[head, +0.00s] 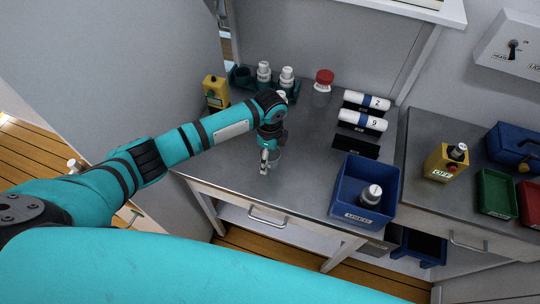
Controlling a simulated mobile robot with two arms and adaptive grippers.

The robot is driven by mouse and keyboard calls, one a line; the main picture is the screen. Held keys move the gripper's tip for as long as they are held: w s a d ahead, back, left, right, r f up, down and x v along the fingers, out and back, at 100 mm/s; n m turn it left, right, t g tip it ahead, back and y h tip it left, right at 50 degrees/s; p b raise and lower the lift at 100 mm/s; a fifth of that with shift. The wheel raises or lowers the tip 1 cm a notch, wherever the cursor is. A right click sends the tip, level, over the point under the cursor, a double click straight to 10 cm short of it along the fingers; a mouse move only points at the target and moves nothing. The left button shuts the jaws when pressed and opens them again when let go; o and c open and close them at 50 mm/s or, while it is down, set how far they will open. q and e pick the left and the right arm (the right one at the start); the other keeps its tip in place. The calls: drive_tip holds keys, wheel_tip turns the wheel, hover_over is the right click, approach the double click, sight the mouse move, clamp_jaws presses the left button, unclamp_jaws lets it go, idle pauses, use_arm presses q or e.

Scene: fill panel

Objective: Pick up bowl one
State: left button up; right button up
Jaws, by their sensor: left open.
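My left gripper (266,162) hangs over the metal table (220,158), near its front edge, pointing down. It is open. A small clear, glass-like thing (275,156) shows just beside the fingertips, partly hidden by my gripper. I cannot tell whether it is bowl one or whether the fingers touch it. No other thing in view is plainly a bowl. My right gripper is not in view.
A red-lidded jar (323,87), white cylinders (362,120) on black holders and a blue bin (345,190) with a bottle (370,195) stand right of my arm. Capped bottles (287,78) and a yellow box (215,92) stand behind it.

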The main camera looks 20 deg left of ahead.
use_arm(q)
drive_tip(key=shift+w+f, duration=0.1)
drive_tip(key=shift+c, duration=0.2)
drive_tip(key=c, duration=1.2)
drive_tip(key=shift+c, duration=0.2)
